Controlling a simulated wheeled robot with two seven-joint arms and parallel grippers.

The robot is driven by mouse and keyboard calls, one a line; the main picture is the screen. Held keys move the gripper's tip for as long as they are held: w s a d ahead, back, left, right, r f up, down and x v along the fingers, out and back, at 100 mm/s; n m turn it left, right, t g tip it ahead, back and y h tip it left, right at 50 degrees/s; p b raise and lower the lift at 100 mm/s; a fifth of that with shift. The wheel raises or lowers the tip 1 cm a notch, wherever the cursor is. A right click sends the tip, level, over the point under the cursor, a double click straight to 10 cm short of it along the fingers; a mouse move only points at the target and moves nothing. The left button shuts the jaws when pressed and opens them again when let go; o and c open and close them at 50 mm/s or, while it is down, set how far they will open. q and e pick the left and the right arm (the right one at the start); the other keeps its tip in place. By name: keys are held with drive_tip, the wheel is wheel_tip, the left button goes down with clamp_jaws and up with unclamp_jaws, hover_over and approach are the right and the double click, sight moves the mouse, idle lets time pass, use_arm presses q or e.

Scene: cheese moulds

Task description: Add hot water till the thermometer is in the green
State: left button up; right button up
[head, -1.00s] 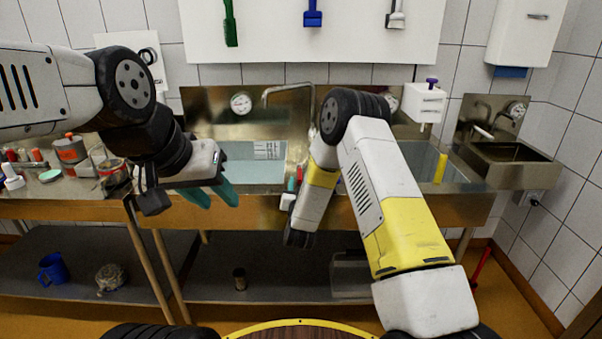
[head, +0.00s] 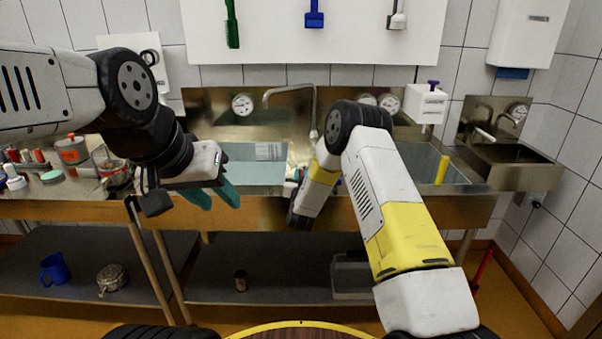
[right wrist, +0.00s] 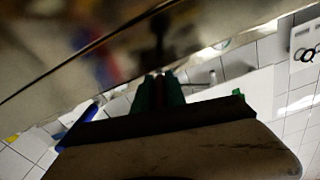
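The left sink basin (head: 240,172) holds pale bluish water and has a white marked plate (head: 270,151) on its back wall. A steel tap (head: 290,88) arches over it; no stream is clear. A round dial (head: 242,104) sits on the splashback, with two more dials (head: 389,104) (head: 366,100) behind my right arm; their readings are too small to tell. My left gripper (head: 214,195) is open and empty in front of the basin. My right gripper is mostly hidden behind its wrist in the head view; in the right wrist view its green fingers (right wrist: 159,92) are close together near a steel surface.
A right basin (head: 425,162) has a yellow upright piece (head: 441,170). A small wall sink (head: 505,162) stands further right. Jars and tins (head: 72,150) crowd the left counter. A blue jug (head: 55,269) and a steel pot lie on the lower shelf.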

clamp_jaws()
idle(0.9)
idle(0.4)
drive_tip(key=shift+a+m+h, duration=0.35)
drive_tip(key=shift+m+h, duration=0.15)
drive_tip(key=shift+h, duration=0.1)
drive_tip(key=m+h, duration=0.1)
drive_tip(key=h, duration=0.1)
drive_tip(key=a+m+g+h, duration=0.1)
drive_tip(key=m+h, duration=0.1)
drive_tip(key=h, duration=0.1)
drive_tip(key=shift+w+a, duration=0.2)
drive_tip(key=shift+w+a+m+g+h, duration=0.15)
drive_tip(key=shift+m+g+h, duration=0.25)
drive_tip(key=shift+m+h, duration=0.25)
drive_tip(key=shift+a+m+g+h, duration=0.1)
drive_tip(key=shift+m+g+h, duration=0.35)
drive_tip(key=shift+h, duration=0.4)
